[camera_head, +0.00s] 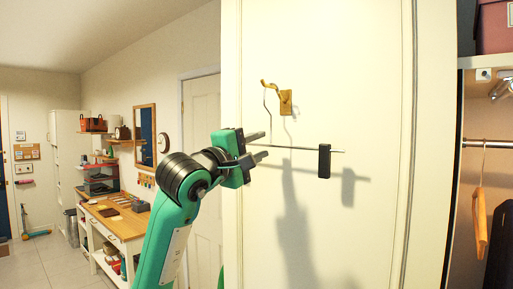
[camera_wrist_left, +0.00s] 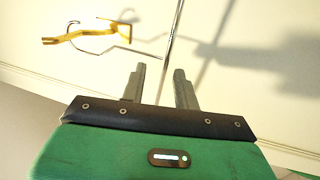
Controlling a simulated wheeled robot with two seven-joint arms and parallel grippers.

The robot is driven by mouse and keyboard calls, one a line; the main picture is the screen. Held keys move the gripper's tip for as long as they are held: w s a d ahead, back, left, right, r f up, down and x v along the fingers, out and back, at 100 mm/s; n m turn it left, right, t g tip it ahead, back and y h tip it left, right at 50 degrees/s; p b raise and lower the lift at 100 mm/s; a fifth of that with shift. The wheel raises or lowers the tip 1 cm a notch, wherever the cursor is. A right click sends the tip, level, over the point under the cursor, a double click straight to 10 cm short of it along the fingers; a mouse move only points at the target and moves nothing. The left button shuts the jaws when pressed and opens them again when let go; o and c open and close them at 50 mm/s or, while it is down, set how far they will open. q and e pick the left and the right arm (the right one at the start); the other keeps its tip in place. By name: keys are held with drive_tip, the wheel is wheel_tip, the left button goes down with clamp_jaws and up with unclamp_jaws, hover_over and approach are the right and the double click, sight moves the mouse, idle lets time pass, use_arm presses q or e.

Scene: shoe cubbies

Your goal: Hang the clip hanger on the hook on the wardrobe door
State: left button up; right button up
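The clip hanger (camera_head: 297,148) is a thin metal bar with a wire neck and a black clip (camera_head: 324,161) at its right end. Its left end is hidden by my gripper. The gold hook (camera_head: 286,102) is fixed to the cream wardrobe door (camera_head: 365,70). The top of the hanger's wire is at the gold hook and appears looped over it; it also shows at the hook in the left wrist view (camera_wrist_left: 85,34). My left gripper (camera_head: 264,145) is open, fingers apart on either side of the bar (camera_wrist_left: 172,40). My right gripper is out of view.
The open wardrobe on the right has a rail (camera_head: 488,144) with a wooden hanger (camera_head: 480,222) and a dark red box (camera_head: 496,27) above. A wooden workbench (camera_head: 125,222) stands far left. The door around the hook is clear.

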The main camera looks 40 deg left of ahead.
use_arm(q)
drive_tip(key=b+v, duration=0.6)
drive_tip(key=v, duration=0.8)
